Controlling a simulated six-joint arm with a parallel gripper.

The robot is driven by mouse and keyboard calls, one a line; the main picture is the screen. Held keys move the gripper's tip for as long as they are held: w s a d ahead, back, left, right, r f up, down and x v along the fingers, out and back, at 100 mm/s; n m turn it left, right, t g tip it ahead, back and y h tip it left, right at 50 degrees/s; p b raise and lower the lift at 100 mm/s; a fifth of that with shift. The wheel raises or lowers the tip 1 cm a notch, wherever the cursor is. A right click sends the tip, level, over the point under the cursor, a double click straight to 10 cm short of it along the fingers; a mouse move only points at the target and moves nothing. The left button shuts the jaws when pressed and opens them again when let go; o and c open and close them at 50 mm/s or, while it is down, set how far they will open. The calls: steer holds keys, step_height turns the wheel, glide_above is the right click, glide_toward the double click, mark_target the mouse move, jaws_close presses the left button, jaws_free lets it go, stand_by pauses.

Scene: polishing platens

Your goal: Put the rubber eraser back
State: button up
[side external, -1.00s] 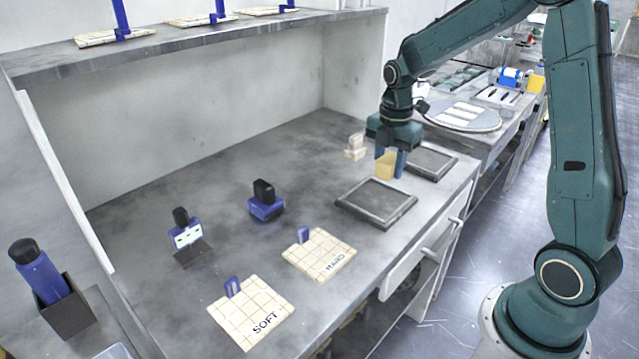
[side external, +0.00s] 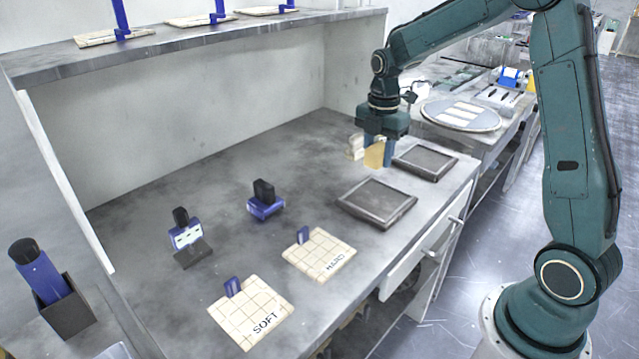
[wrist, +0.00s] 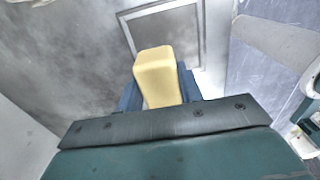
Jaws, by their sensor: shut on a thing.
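The rubber eraser is a pale yellow block (side external: 373,154), held below my wrist at the back right of the bench. My gripper (side external: 381,155) is shut on it with blue fingers. In the wrist view the eraser (wrist: 155,72) sticks out between the fingers, which are partly hidden behind it. A small cream-white stepped piece (side external: 354,147) stands just left of the eraser in the side view, partly overlapped by it. I cannot tell whether the two touch.
Two dark framed plates lie near: one in front (side external: 377,204), one to the right (side external: 425,161). Tiled pads marked SOFT (side external: 250,312) and HARD (side external: 319,254) lie nearer. A blue-black tool (side external: 265,200) stands mid-bench. A wall (side external: 350,75) rises behind. The bench's middle is largely clear.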

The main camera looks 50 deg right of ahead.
step_height(320, 180, up, 8)
glide_above(317, 180)
steer(key=s, duration=0.2)
steer(key=shift+w+r, duration=0.7)
steer(key=shift+w, duration=0.3)
step_height(317, 180, down, 20)
steer(key=shift+f, duration=0.1)
stand_by(0.4)
steer(key=o, duration=1)
steer(key=shift+f, duration=0.1)
steer(key=shift+o, duration=0.2)
